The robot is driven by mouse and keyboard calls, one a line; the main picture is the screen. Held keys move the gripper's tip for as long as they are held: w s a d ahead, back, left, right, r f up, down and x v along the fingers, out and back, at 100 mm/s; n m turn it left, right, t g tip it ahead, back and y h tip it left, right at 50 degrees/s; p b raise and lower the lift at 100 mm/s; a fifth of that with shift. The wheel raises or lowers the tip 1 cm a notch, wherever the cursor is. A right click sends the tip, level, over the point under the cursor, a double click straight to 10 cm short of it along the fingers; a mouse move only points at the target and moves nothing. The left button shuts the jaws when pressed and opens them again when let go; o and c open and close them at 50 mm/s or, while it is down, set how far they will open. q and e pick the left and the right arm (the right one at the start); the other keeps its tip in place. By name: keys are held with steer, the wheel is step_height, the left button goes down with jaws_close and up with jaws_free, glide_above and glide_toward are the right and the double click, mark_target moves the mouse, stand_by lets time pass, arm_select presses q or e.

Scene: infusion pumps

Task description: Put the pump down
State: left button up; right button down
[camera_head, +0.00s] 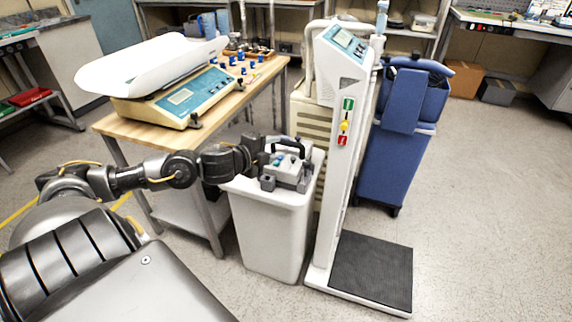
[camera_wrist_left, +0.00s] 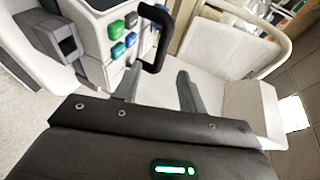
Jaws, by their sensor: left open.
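The pump (camera_head: 290,174) is a small light grey box with a black handle, a clamp and coloured buttons. It sits on top of a white bin (camera_head: 270,229). In the left wrist view the pump (camera_wrist_left: 97,38) is at the upper left, with green and blue buttons and its black handle (camera_wrist_left: 155,40) rising at its right. My left gripper (camera_head: 272,150) is at the pump's far left side, by the handle. In the left wrist view its fingers (camera_wrist_left: 160,88) are apart with nothing between them, and the handle is just beyond the fingertips. My right gripper is not in view.
A wooden table (camera_head: 112,124) with a white baby scale (camera_head: 180,100) stands at the left. A tall column scale (camera_head: 341,150) with a black platform (camera_head: 370,270) stands right beside the bin. A blue bin (camera_head: 395,165) is behind it. The floor at the right is clear.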

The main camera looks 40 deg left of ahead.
mark_target(287, 143)
arm_select(q)
steer(key=shift+x, duration=1.7)
steer(key=x, duration=0.4)
steer(key=shift+w+a+b, duration=0.1)
steer(key=shift+w+b, duration=0.05)
steer(key=shift+b, duration=0.15)
steer(key=shift+w+f, duration=0.1)
steer(key=shift+w, duration=0.3)
jaws_close()
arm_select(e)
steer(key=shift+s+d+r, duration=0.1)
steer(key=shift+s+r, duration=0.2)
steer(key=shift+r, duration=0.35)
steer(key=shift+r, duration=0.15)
